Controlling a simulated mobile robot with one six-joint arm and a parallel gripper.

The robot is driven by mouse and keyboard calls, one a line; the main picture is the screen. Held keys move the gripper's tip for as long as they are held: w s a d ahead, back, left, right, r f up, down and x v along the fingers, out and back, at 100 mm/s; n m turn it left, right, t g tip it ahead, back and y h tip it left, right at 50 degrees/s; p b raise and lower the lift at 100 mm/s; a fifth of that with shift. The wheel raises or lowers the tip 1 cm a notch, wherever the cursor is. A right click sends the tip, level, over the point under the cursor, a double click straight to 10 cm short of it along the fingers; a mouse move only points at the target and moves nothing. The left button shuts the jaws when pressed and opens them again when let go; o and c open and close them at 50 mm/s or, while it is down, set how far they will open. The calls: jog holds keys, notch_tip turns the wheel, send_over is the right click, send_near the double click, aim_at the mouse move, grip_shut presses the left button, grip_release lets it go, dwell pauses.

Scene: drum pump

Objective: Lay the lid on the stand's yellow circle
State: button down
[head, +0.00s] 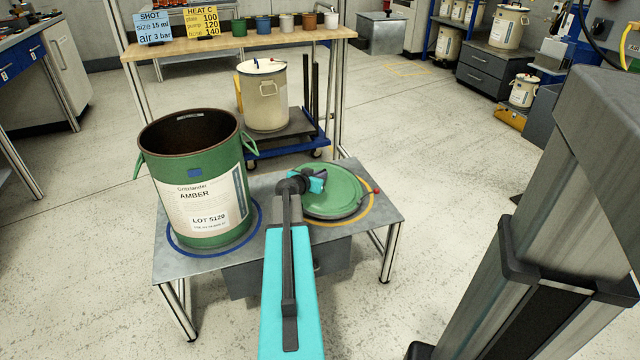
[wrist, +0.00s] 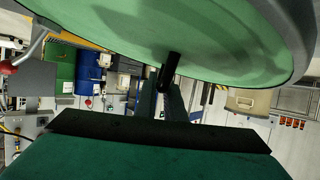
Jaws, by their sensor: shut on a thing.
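The green round lid (head: 338,200) is over the yellow circle (head: 370,212) on the right half of the grey metal stand (head: 275,242) in the head view. It covers most of the circle; yellow shows along the right and front edge. I cannot tell whether the lid touches the stand. My gripper (head: 318,180) is at the lid's back left part, shut on it. In the wrist view the lid (wrist: 200,35) fills the top, and a black handle-like part (wrist: 169,72) stands at my gripper (wrist: 167,95). A red-tipped lever (head: 375,190) sticks out at the lid's right.
An open green drum (head: 195,180) labelled AMBER stands on the blue circle (head: 258,222) at the stand's left. A cream drum (head: 263,100) stands on a blue trolley (head: 290,145) behind. A shelf (head: 240,41) with several small pots is at the back.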

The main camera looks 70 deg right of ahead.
jog(key=shift+f+b, duration=0.55)
jog(key=shift+f, duration=1.15)
jog(key=c, duration=1.8)
grip_release()
jog(key=shift+c, duration=0.2)
jog(key=shift+a, duration=0.15)
notch_tip(320, 180, up, 5)
jog(key=p, duration=0.1)
send_over(307, 201)
jog(key=shift+w+f, duration=0.15)
jog(key=shift+f, duration=0.05)
